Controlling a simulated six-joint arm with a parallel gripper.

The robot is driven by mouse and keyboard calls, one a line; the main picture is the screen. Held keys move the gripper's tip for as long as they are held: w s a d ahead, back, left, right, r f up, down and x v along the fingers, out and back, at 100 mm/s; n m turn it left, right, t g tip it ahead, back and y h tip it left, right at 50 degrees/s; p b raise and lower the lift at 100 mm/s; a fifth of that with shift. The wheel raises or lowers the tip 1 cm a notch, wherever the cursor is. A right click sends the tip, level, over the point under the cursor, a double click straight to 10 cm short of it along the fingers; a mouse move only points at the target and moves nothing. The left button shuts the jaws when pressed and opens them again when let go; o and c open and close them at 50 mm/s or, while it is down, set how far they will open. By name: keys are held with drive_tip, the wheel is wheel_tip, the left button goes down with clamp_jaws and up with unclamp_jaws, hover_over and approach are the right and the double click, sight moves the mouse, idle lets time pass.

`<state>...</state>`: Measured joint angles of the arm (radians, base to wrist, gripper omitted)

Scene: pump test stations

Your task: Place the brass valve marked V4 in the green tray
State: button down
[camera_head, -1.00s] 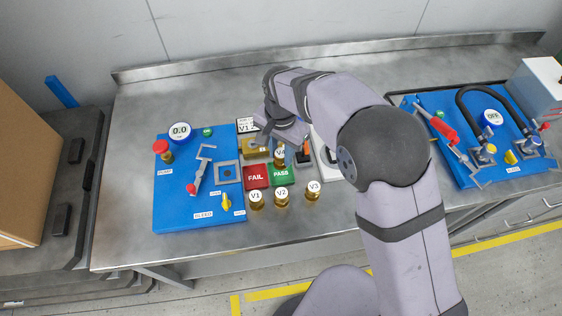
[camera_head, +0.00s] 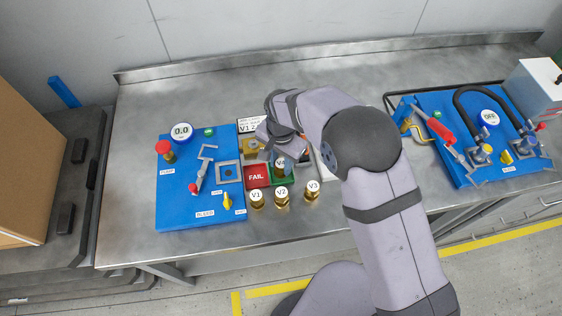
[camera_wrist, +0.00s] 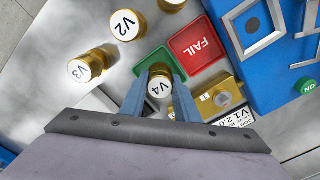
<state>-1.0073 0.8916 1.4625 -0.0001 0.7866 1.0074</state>
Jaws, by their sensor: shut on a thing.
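The brass valve V4 (camera_wrist: 159,87) has a white round cap and is between the two blue-grey fingers of my gripper (camera_wrist: 156,90), which is shut on it. In the wrist view V4 overlaps the green tray (camera_wrist: 148,63). In the head view the gripper (camera_head: 281,166) and V4's cap (camera_head: 280,162) are over the green tray (camera_head: 286,182), which is partly covered. I cannot tell whether V4's base touches the tray floor. The red tray marked FAIL (camera_head: 257,176) is beside the green one, on its left in the head view.
Valves V1 (camera_head: 256,199), V2 (camera_head: 282,198) and V3 (camera_head: 312,191) stand in front of the trays. A blue test station (camera_head: 180,212) is at left, another (camera_head: 440,105) at right. A brass block (camera_wrist: 218,98) and a label card (camera_head: 249,124) are behind the trays.

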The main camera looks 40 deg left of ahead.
sight(282, 163)
drive_tip(key=shift+f, duration=0.1)
drive_tip(key=c, duration=1.4)
unclamp_jaws()
drive_tip(key=shift+o, duration=0.2)
wheel_tip(282, 163, up, 12)
drive_tip(key=b, duration=0.4)
